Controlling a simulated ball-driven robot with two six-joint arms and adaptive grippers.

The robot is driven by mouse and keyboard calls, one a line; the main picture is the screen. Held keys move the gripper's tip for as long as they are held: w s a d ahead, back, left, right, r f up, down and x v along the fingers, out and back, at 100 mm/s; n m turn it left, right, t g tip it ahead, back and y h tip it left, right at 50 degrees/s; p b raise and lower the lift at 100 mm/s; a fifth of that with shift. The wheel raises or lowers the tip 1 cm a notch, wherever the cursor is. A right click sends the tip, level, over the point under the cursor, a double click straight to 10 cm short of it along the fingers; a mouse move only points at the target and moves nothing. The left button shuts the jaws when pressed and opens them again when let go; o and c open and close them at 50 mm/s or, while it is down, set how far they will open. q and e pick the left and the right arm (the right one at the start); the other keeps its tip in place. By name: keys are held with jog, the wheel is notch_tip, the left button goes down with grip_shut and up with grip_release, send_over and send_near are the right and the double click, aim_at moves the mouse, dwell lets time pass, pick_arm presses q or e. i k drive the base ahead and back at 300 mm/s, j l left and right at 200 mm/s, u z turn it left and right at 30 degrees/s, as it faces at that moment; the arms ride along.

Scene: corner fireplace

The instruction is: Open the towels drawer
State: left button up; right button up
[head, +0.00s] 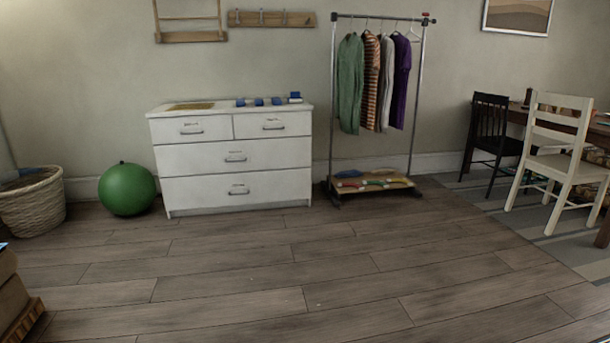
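A white dresser (236,207) stands against the back wall, a little left of the picture's middle. It has two small top drawers, left (191,135) and right (273,130), a wide middle drawer (205,160) and a wide bottom drawer (205,192). Each drawer has a metal handle and a small label above it. The labels are too small to read, so I cannot tell which is the towels drawer. All the drawers are shut. Neither of my grippers is in view.
A green ball (127,189) and a wicker basket (33,203) stand left of the dresser. A clothes rack (331,110) stands to its right. Chairs (560,150) and a table are at the far right. A brown object (12,295) is at the lower left. The wood floor (270,265) before the dresser is clear.

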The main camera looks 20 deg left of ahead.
aim_at(257, 154)
jog(key=i+j+u, duration=0.35)
jog(key=i+j, duration=0.3)
jog(key=j, duration=0.25)
jog(key=i+j+u, duration=0.4)
jog(key=i+j, duration=0.3)
jog(key=i, duration=0.05)
